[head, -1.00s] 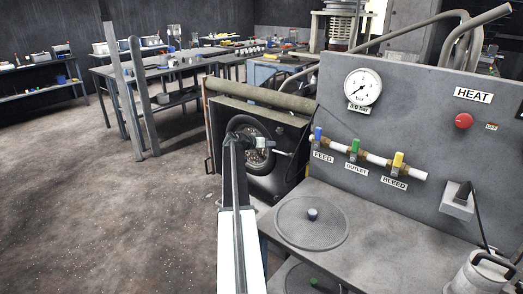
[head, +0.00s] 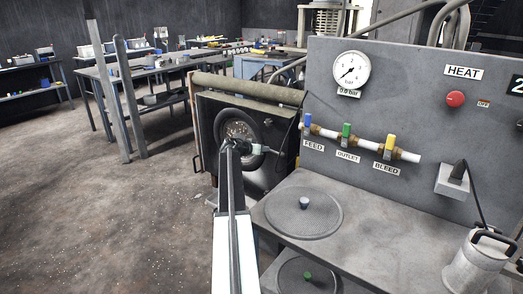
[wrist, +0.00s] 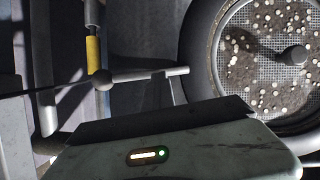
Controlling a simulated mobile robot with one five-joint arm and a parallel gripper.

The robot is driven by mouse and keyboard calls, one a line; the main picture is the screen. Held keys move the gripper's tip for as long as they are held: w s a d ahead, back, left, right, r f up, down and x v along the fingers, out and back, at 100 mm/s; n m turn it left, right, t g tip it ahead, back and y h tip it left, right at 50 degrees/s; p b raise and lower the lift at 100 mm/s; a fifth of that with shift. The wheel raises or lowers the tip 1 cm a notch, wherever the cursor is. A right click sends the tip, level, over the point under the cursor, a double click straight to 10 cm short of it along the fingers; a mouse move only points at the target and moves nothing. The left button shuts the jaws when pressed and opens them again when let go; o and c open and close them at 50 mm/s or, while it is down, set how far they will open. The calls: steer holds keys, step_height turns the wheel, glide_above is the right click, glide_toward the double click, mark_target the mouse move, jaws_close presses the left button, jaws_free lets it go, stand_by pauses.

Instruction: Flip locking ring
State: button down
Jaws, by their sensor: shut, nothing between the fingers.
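The dark locking ring (head: 255,122) surrounds a round mesh screen (head: 236,130) holding pale pellets, on the front of a dark box. In the wrist view the ring (wrist: 201,75) is cut off at the right, with the mesh (wrist: 258,72) and a dark knob (wrist: 295,54) inside it. A grey rod (wrist: 150,74) with a ball end points towards the ring's left edge. My gripper (head: 262,150) is shut and empty in front of the ring's lower right part. I cannot tell whether it touches the ring. Its fingertips are unclear in the wrist view.
To the right stands a grey panel (head: 410,100) with a gauge (head: 351,70) and blue, green and yellow valves. A mesh disc (head: 304,213) and a metal can (head: 476,264) sit on its bench. Two upright posts (head: 131,100) stand left. The floor (head: 110,220) at left is clear.

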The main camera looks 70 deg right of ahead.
steer(key=f, duration=0.1)
steer(key=f+b, duration=0.1)
steer(key=f, duration=0.1)
steer(key=shift+s+b, duration=0.25)
steer(key=shift+b, duration=0.05)
steer(key=shift+r, duration=0.1)
